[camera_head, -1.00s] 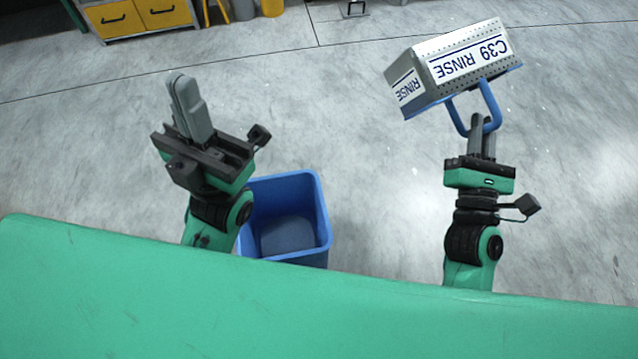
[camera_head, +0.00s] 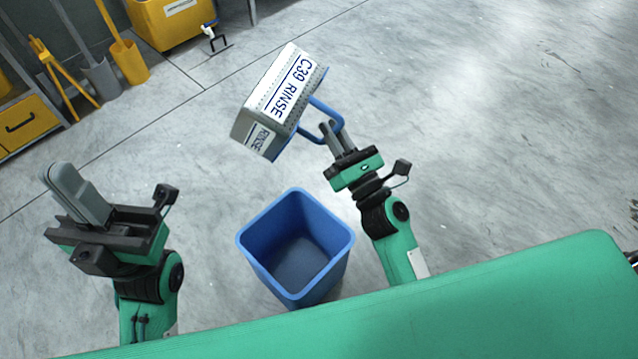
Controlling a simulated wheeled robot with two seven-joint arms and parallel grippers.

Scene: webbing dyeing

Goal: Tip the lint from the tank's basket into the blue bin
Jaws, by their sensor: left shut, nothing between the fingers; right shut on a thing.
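The basket (camera_head: 282,98) is a grey perforated box with white labels reading "C39 RINSE" and "RINSE", and a blue handle (camera_head: 333,117). It is tilted, held up in the air beyond the bin in the picture. My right gripper (camera_head: 331,132) is shut on the blue handle. The blue bin (camera_head: 343,254) stands on the floor, its opening facing up, between my two arms. The visible inside of the bin looks empty. I see no lint; the inside of the basket is hidden. My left gripper (camera_head: 72,190) is shut and empty, left of the bin.
A yellow drawer cabinet (camera_head: 30,122) stands at the left edge. A yellow-handled broom or shovel (camera_head: 128,58), a yellow stand (camera_head: 62,80) and a yellow container (camera_head: 178,22) are at the top left.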

